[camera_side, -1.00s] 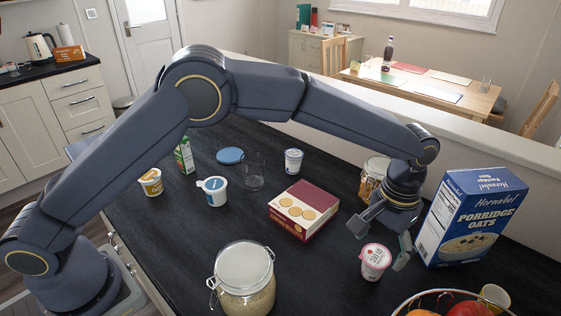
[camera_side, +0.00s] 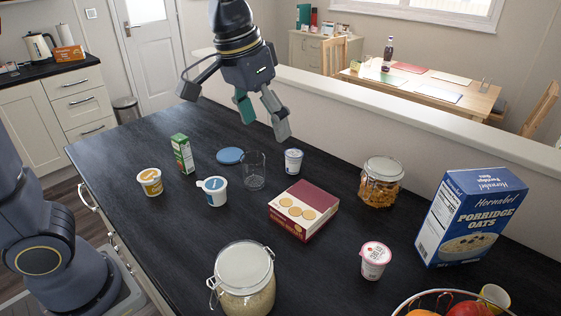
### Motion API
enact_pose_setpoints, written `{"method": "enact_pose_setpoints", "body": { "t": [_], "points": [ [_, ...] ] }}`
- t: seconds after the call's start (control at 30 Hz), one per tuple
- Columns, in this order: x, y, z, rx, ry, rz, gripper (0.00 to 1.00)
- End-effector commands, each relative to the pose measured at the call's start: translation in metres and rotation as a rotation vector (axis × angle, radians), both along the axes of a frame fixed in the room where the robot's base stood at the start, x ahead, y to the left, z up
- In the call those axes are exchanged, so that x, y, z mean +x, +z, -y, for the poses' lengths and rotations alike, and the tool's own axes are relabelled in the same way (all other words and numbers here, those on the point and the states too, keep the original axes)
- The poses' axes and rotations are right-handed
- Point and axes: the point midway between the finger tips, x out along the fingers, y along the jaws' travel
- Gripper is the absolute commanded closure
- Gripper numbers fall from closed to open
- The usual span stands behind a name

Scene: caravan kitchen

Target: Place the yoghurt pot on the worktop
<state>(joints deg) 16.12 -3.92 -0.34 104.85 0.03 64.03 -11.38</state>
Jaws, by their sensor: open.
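A small yoghurt pot (camera_side: 375,261) with a pink lid stands upright on the dark worktop (camera_side: 140,255) at the right, in front of the oats box. Other pots stand farther left: a yellow-labelled one (camera_side: 150,183), a white and blue one (camera_side: 214,191) with its lid partly peeled, and a small white and blue one (camera_side: 293,162). Which of them the task means cannot be told from the labels. My gripper (camera_side: 245,110) is raised over the back of the worktop, open and empty, well away from the pink-lidded pot.
A red biscuit box (camera_side: 304,211), a glass (camera_side: 252,171), a blue lid (camera_side: 230,155), a green carton (camera_side: 183,154), jars (camera_side: 381,184) (camera_side: 245,281), a tall oats box (camera_side: 470,220) and a fruit basket (camera_side: 458,292) stand around. The left front of the worktop is clear.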

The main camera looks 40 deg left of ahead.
Motion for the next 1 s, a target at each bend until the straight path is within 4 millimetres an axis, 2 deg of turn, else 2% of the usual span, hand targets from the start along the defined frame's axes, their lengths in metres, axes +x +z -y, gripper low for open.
{"method": "enact_pose_setpoints", "body": {
  "t": [0.03,0.1,0.2,0.3,0.4,0.53,1.0],
  "points": [
    [-0.024,0.003,-0.024,-0.003,0.022,0.041,0.18],
    [-0.055,0.0,-0.05,0.001,0.043,0.09,0.18],
    [-0.093,-0.013,-0.076,0.012,0.068,0.154,0.18],
    [-0.121,-0.029,-0.091,0.024,0.087,0.199,0.18],
    [-0.137,-0.041,-0.099,0.034,0.098,0.226,0.18],
    [-0.144,-0.047,-0.102,0.04,0.102,0.238,0.18],
    [-0.144,-0.047,-0.102,0.039,0.1,0.236,0.18]
  ]
}}
